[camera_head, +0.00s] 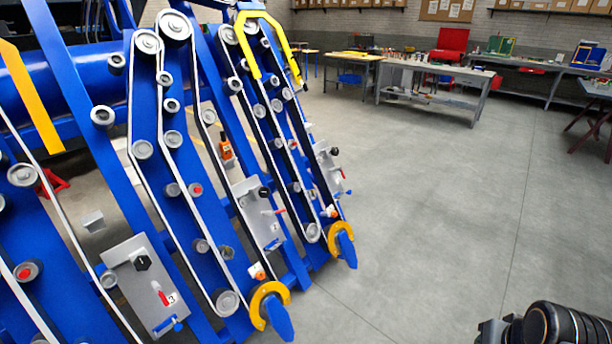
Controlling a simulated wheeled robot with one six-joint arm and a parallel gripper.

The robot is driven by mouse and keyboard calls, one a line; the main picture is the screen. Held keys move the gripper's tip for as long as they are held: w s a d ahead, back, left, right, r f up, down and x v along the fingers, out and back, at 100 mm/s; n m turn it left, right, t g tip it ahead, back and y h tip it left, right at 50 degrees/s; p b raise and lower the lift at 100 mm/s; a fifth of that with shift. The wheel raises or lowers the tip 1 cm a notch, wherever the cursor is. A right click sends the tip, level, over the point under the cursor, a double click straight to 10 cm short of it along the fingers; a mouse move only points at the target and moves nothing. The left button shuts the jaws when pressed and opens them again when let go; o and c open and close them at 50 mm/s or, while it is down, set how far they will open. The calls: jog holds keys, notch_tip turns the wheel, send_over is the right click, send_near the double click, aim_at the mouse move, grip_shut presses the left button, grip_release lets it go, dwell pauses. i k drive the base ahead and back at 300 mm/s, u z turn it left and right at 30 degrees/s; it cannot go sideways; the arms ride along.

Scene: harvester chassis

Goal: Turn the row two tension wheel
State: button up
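The blue harvester chassis carries slanted row units with pale belts and grey rollers. The middle row's grey control plate (251,214) has a black knob (264,192), a red lever (272,211) and a small blue handle (273,244). Its label is too small to read for certain, and I cannot tell which part is the tension wheel. A nearer plate (143,284) at lower left has a similar black knob (142,263), red lever and blue handle. My gripper (497,331) shows only as a dark part at the lower right, far from the plates; its fingers cannot be made out.
Yellow-and-blue row tips (270,305) and (344,244) stick out toward the open floor. The grey concrete floor (440,190) is clear on the right. Workbenches (436,84) with tools and a red box (452,41) stand along the back.

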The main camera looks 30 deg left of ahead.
aim_at(264, 193)
jog(key=u, duration=0.2)
jog(key=i, duration=1.1)
jog(key=u, duration=1.15)
jog(key=i, duration=0.9)
jog(key=u, duration=0.8)
